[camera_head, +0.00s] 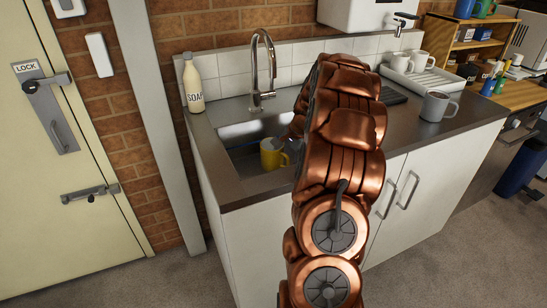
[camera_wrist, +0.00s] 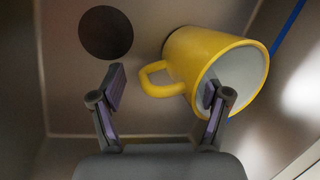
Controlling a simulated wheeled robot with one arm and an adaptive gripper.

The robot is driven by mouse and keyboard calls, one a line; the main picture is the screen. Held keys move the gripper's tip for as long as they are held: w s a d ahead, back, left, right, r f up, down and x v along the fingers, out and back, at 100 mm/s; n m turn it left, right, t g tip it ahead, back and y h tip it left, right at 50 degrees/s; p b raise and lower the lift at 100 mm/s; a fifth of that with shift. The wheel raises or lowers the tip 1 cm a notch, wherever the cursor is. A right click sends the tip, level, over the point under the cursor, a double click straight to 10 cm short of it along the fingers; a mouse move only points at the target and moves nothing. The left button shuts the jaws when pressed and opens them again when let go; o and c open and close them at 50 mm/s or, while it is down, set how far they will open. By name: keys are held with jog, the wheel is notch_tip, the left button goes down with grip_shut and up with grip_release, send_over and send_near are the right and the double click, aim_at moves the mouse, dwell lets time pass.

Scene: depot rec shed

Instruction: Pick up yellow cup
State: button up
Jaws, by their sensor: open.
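The yellow cup (camera_head: 270,154) is in the sink basin, partly covered by my arm in the head view. In the wrist view the yellow cup (camera_wrist: 203,53) has its pale inside facing right and its handle facing left. My gripper (camera_wrist: 163,80) is open, with the cup's handle showing between its two fingertips. The right finger overlaps the cup's rim and opening; I cannot tell whether it is inside or only in front. In the head view my gripper is mostly hidden behind my arm.
The sink (camera_head: 232,131) has walls around the cup, and a tall faucet (camera_head: 262,70) stands behind it. A soap bottle (camera_head: 193,84) stands at the counter's back left. A grey mug (camera_head: 435,106) and a white tray (camera_head: 425,77) with mugs are on the right.

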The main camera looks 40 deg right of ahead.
jog(key=shift+x, duration=1)
jog(key=shift+c, duration=0.3)
grip_shut()
jog(key=shift+r, duration=0.1)
